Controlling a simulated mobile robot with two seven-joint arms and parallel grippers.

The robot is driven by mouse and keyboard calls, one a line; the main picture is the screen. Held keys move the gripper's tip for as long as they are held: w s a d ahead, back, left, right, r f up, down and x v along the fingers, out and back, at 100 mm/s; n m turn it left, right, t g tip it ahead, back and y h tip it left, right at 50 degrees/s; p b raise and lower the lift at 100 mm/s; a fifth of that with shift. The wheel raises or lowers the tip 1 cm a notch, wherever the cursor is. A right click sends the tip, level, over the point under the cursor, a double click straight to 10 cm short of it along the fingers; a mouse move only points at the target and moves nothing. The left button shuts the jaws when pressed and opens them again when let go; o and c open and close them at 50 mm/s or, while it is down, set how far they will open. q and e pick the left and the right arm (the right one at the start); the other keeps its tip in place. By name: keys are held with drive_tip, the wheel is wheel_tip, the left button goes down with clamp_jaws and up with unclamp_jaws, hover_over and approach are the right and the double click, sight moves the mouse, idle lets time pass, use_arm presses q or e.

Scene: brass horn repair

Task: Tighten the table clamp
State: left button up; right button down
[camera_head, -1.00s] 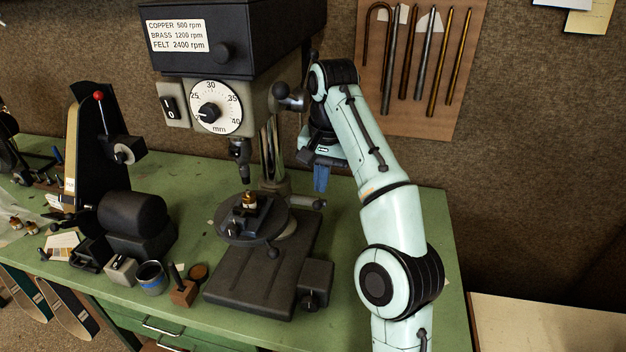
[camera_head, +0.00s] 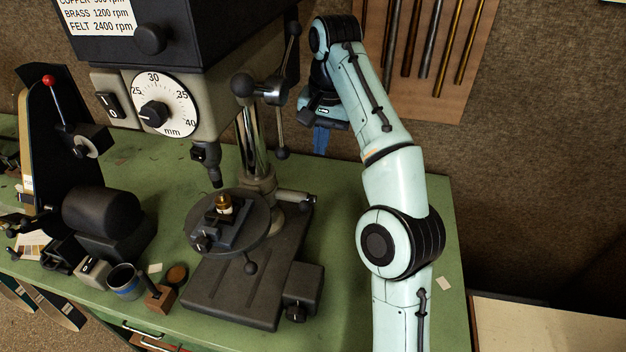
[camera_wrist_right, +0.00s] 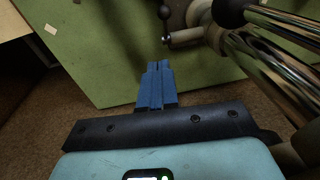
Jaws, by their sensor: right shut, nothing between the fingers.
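The drill press table (camera_head: 262,222) is a dark round plate on the chrome column (camera_head: 250,140). A short clamp shaft (camera_head: 292,196) sticks out to the right from the collar behind it. In the right wrist view the clamp shaft (camera_wrist_right: 186,38) shows at the top, with a thin black-knobbed lever (camera_wrist_right: 164,14) at its end. My right gripper (camera_head: 320,150) points down, right of the column and above the clamp. Its blue fingertips (camera_wrist_right: 159,66) are together, empty and apart from the lever. My left gripper is out of view.
The feed handle (camera_head: 245,86) with its black knobs sits left of my right gripper. A small vise with a brass part (camera_head: 224,204) rests on the round table. A grinder (camera_head: 100,215) and small pots stand left. The green bench (camera_head: 345,250) is clear right of the press.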

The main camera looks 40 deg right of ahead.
drive_tip(key=shift+s+a+r, duration=0.1)
drive_tip(key=shift+a, duration=0.05)
drive_tip(key=shift+w+a+f, duration=0.25)
drive_tip(key=shift+a+f, duration=0.1)
drive_tip(key=shift+f, duration=1.85)
drive_tip(key=shift+w+a+f, duration=0.2)
drive_tip(key=shift+a+f, duration=0.1)
drive_tip(key=shift+f, duration=1.95)
drive_tip(key=shift+w+a+f, duration=0.25)
drive_tip(key=shift+a+f, duration=0.1)
drive_tip(key=shift+f, duration=1.85)
